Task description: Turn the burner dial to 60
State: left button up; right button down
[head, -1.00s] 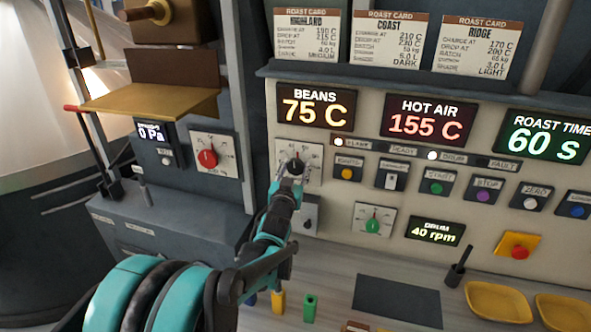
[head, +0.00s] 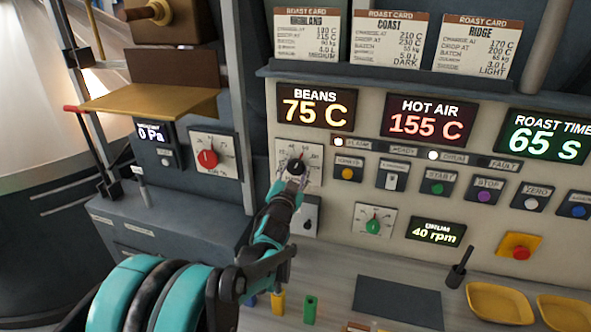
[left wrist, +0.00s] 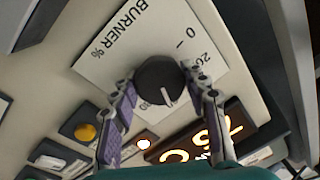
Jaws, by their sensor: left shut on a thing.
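The burner dial is a round black knob (head: 297,166) on a white plate (head: 314,151) at the left of the control panel. In the left wrist view the knob (left wrist: 160,84) sits on its plate (left wrist: 118,52), lettered "BURNER %", with 0 and 20 readable. The knob's white mark points down and slightly right in that view. The numbers near the mark are partly hidden by the knob and fingers. My left gripper (head: 294,175) is shut on the knob, one finger at each side; this also shows in the left wrist view (left wrist: 160,78). My right gripper is not in view.
A red dial (head: 208,158) is to the left and a green dial (head: 373,227) is below right. A row of buttons, including an amber one (head: 347,174), lies close to the right. Displays (head: 316,107) above read BEANS 75 C and HOT AIR 155 C.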

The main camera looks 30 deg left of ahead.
pick_arm(q)
jog(key=o, duration=1.2)
jog(key=shift+c, duration=0.2)
jog(key=shift+s, duration=0.1)
jog(key=v, duration=1.1)
jog(key=shift+s, duration=0.4)
jog(key=shift+d+f, duration=0.15)
jog(key=shift+d, duration=0.05)
